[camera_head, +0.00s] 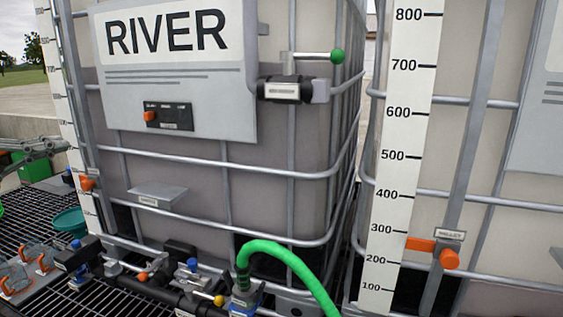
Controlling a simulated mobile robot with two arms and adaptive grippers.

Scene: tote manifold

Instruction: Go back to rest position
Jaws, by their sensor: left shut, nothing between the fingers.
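My left gripper (58,145) comes in at the left edge of the head view, in front of the tall white scale strip at the corner of the RIVER tote. It looks shut and holds nothing. Only a small part of its arm shows. My right gripper is not in view.
A caged RIVER tote (210,180) fills the middle, with a green-knobbed lever (337,56). A second tote with a numbered scale (403,150) stands right.

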